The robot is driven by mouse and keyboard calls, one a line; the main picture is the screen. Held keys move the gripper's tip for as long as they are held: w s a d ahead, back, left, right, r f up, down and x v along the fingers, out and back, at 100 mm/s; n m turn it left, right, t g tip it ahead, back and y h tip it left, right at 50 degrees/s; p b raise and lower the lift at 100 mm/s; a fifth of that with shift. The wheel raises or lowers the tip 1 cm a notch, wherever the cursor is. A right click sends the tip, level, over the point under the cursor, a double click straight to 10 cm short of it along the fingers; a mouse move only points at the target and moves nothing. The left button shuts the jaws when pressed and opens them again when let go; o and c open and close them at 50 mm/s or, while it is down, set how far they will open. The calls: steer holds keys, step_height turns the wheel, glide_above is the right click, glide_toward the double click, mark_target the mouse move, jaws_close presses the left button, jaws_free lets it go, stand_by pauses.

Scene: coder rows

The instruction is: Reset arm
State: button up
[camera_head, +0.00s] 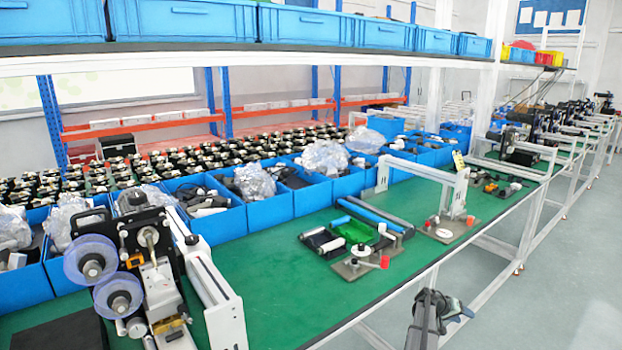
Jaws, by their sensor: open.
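My gripper (456,310) shows small and dark at the bottom of the head view, right of centre. It is in front of the green workbench (270,248), over the aisle floor and apart from the things on the bench. Its jaws are open and I see nothing held in them. Part of my arm (428,318) shows beside it and runs out of the bottom of the picture.
A machine with clear spools (92,260) stands at the bench's left. Blue bins (222,224) line its back. Small fixtures (362,262) and a white arch frame (432,178) stand near the front edge. A shelf with blue crates hangs above. The floor (545,290) at right is clear.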

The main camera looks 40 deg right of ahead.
steer(key=w+a+f+n+t+y, duration=0.1)
steer(key=w+a+f, duration=0.25)
steer(key=a, duration=0.35)
steer(key=w+a+f+n+y, duration=0.1)
steer(key=w+a+f, duration=0.25)
steer(key=a, duration=0.35)
steer(key=w+a+f+n+t+y, duration=0.1)
steer(key=w+a+f, duration=0.2)
steer(key=a+f, duration=0.35)
steer(key=w+a+f+n+y, duration=0.1)
steer(key=a+f, duration=0.2)
steer(key=a, duration=0.9)
steer(key=a+f+n+y, duration=0.1)
steer(key=a+f, duration=0.2)
steer(key=a, duration=1)
steer(key=s+a+f+n+y, duration=0.2)
steer(key=s+a, duration=0.2)
steer(key=a, duration=0.8)
steer(key=s+a+f+n+y, duration=0.15)
steer(key=s+a, duration=0.25)
steer(key=a, duration=0.8)
steer(key=s+a+r+n+g+y, duration=0.1)
steer(key=s+a+n+g, duration=0.1)
steer(key=s+a, duration=1.1)
steer(key=a+g, duration=0.1)
steer(key=a, duration=0.1)
steer(key=shift+s+a+r+n, duration=0.25)
steer(key=shift+s+a+n, duration=0.05)
steer(key=shift+s+n, duration=0.1)
